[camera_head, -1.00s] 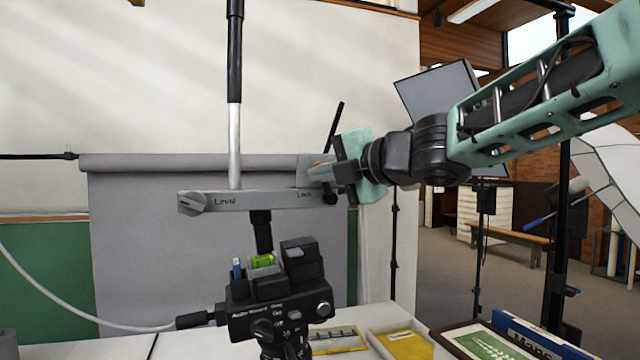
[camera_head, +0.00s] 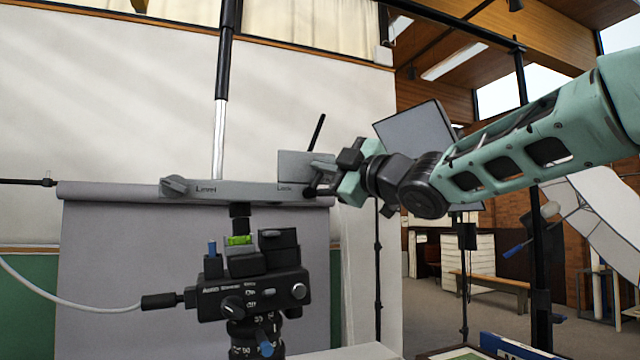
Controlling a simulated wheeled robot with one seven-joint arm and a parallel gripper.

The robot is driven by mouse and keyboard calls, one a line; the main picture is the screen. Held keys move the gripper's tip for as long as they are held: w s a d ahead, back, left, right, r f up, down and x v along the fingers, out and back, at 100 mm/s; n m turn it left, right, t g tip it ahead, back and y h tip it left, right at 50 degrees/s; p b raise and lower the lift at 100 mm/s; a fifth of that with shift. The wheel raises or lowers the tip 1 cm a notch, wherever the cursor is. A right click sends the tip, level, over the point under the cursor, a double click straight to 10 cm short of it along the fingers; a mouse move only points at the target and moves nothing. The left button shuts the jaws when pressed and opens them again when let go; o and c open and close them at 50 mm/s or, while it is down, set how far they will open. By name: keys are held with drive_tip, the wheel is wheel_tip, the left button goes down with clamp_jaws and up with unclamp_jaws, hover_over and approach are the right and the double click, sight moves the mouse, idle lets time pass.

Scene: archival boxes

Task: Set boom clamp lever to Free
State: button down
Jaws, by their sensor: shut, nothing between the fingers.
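The boom clamp is a grey horizontal bar (camera_head: 245,189) with "Level" lettering at its left and what reads like "Lock" at its right. A thin black lever (camera_head: 317,132) stands up, tilted slightly right, above the bar's right end, beside a grey plate (camera_head: 297,165). My gripper (camera_head: 322,176) is shut at the bar's right end, close to the lever's lower part. Whether it touches the lever I cannot tell; its fingers partly hide the lever's base. No "Free" mark is readable.
A black control box (camera_head: 254,293) with dials and a green bubble level (camera_head: 240,240) stands below the bar. A vertical pole (camera_head: 219,135) rises behind it. A cable (camera_head: 70,297) runs left. A dark panel (camera_head: 418,134) stands behind my arm.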

drive_tip(key=shift+d+f+m+t+b, duration=0.2)
drive_tip(key=shift+d+m+t+b, duration=0.05)
drive_tip(key=shift+m+t+b, duration=0.3)
drive_tip(key=shift+m, duration=0.25)
drive_tip(key=shift+r, duration=0.2)
